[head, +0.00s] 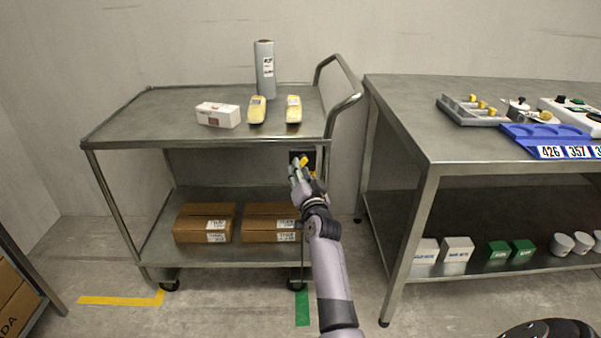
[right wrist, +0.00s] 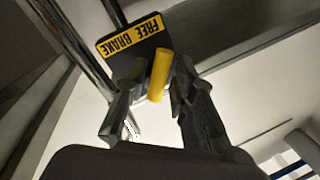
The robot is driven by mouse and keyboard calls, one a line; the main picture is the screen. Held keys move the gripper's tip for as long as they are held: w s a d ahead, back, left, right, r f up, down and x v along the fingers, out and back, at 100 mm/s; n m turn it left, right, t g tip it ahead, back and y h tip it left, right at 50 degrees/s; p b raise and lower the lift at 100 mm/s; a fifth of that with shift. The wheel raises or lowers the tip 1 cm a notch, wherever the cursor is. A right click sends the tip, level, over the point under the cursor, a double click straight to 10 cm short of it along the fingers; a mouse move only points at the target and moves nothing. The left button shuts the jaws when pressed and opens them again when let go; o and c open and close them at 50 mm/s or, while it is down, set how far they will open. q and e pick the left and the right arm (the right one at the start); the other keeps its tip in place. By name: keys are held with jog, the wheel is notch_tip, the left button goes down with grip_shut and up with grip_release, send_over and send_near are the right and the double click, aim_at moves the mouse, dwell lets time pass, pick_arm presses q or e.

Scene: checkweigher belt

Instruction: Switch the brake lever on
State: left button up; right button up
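The yellow brake lever (head: 303,161) is on a dark plate at the right front of the steel cart (head: 170,146), below its top. In the right wrist view the lever (right wrist: 160,76) stands in front of the plate (right wrist: 130,38), whose yellow label reads FREE and BRAKE, seen upside down. My right gripper (head: 299,178) is at the plate and partly covers it. In the right wrist view its two fingers (right wrist: 158,85) stand close on either side of the lever; whether both press on it I cannot tell. My left gripper is out of view.
The cart holds a grey roll (head: 264,70), a white box (head: 218,115) and two yellow packs; cartons (head: 205,223) sit on its lower shelf. A steel table (head: 400,115) with trays stands right of the cart. The cart's curved handle (head: 355,98) rises near my right arm.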

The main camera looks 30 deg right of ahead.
jog(key=shift+o, duration=0.8)
jog(key=v, duration=0.7)
jog(key=shift+s, duration=0.25)
jog(key=shift+a+f, duration=0.15)
